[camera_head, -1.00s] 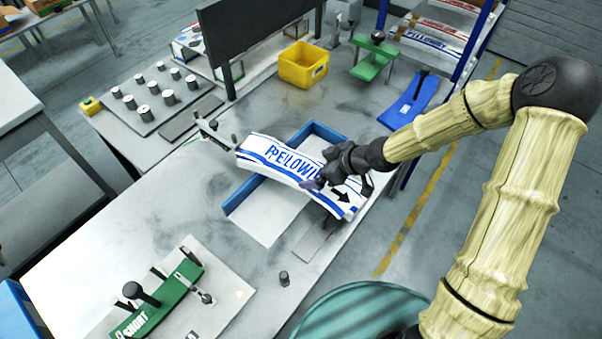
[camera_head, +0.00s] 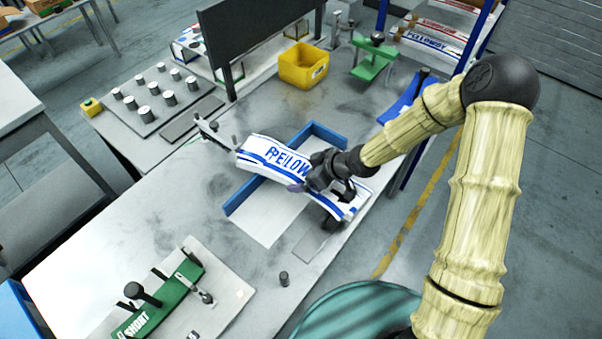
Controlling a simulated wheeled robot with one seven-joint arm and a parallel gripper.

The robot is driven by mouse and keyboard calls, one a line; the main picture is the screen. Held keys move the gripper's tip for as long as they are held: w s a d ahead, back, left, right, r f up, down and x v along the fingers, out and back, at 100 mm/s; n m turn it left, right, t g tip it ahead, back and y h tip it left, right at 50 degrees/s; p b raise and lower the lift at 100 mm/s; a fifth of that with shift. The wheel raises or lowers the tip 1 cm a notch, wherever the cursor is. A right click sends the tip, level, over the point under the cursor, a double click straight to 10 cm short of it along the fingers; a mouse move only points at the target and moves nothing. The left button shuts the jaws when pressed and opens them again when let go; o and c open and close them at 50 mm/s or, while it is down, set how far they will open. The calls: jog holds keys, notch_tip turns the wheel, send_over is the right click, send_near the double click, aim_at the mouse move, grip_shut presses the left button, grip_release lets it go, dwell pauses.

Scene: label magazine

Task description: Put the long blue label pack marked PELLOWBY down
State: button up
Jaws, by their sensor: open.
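The long white and blue label pack (camera_head: 265,155) marked PELLOW…, its last letters hidden, lies bowed across a blue-edged frame (camera_head: 240,194) on the grey bench. Its left end is close to a small dark fixture (camera_head: 212,131); its right end reaches past the frame near the bench's right edge. My gripper (camera_head: 318,186) is open at the right half of the pack and covers part of it. I cannot tell whether the fingers touch the pack or how firmly the pack rests on the frame.
A yellow bin (camera_head: 303,65) and a green stand (camera_head: 373,62) are behind the pack. A green fixture marked SHORT (camera_head: 150,305) is at the front left. A rack with similar packs (camera_head: 432,42) stands at the back right.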

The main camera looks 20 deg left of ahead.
aim_at(306, 171)
dwell(0.3)
jog(key=c, duration=1.3)
jog(key=shift+r+p, duration=0.3)
jog(key=shift+r, duration=4.75)
jog(key=shift+c, duration=0.2)
